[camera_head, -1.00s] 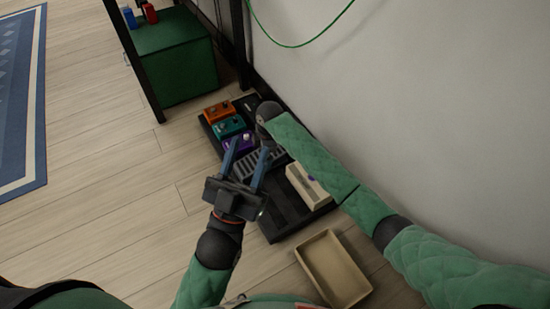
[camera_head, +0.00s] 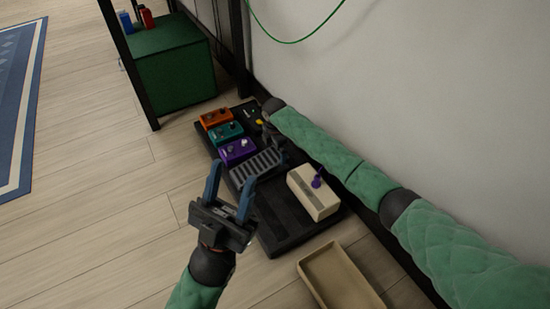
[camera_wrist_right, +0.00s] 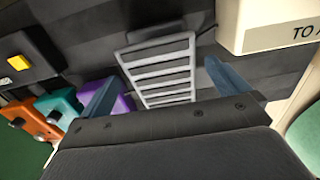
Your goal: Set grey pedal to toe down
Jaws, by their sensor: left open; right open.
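The grey pedal (camera_head: 258,167), with a slatted top, sits on the black pedalboard (camera_head: 284,222) between the purple pedal and the cream box. It also shows in the right wrist view (camera_wrist_right: 163,72). I cannot tell which end of its top is lower. My right gripper (camera_wrist_right: 156,78) is open and empty, with its two blue fingers on either side of the pedal's near end in that view; contact is unclear. In the head view the right hand is a dark shape by the wall, partly hard to make out. My left gripper (camera_head: 231,174) is open and empty, left of the board.
Orange (camera_head: 217,116), teal (camera_head: 224,134) and purple (camera_head: 237,151) pedals stand at the board's far end. A cream box (camera_head: 314,197) with a purple knob is at the near end, labelled in the wrist view. A beige tray (camera_head: 341,280) lies nearer. Floor to the left is clear.

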